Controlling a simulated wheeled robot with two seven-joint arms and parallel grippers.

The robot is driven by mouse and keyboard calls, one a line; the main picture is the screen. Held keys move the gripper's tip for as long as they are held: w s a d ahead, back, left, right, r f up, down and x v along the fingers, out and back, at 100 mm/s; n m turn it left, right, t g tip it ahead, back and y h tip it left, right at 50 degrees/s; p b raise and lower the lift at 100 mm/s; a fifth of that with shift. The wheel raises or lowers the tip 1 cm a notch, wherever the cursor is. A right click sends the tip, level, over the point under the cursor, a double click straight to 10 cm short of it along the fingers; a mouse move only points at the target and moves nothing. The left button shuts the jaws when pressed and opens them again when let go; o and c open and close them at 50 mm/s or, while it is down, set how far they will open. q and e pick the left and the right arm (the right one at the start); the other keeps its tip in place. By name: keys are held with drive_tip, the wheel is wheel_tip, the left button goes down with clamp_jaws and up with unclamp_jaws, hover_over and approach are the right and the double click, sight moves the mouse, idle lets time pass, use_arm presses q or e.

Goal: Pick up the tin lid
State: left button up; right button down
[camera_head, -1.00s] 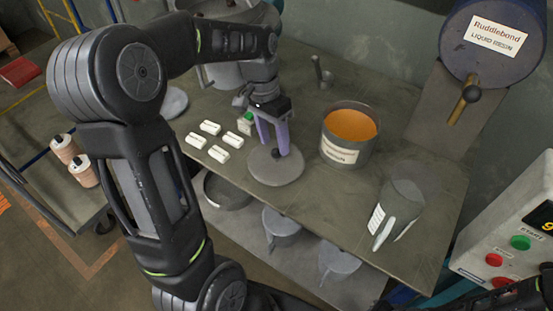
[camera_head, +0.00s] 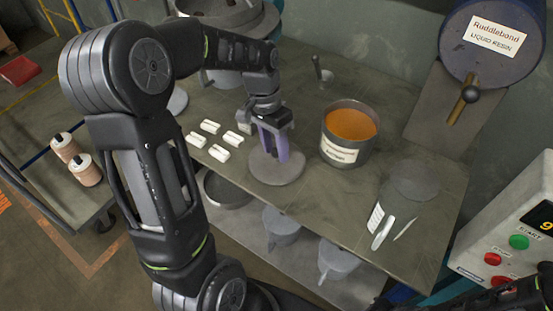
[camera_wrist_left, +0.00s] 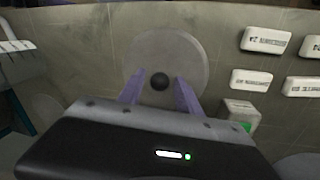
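The tin lid (camera_head: 270,172) is a flat round grey disc lying on the workbench. In the left wrist view the lid (camera_wrist_left: 193,52) shows a dark round knob (camera_wrist_left: 160,82) at its middle. My left gripper (camera_head: 274,158) is over the lid with its purple fingers pointing down. In the left wrist view the fingers of this gripper (camera_wrist_left: 159,92) stand apart, one on each side of the knob, with visible gaps. The fingers hide the knob in the head view. My right gripper is not in view.
An open tin (camera_head: 345,150) of orange contents stands right of the lid. Several white labelled blocks (camera_head: 219,152) lie to its left. A grey jug (camera_head: 381,232) is at the front right. A small green-marked block (camera_wrist_left: 239,113) sits near the gripper in the wrist view.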

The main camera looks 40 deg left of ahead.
use_arm(q)
clamp_jaws()
idle(1.1)
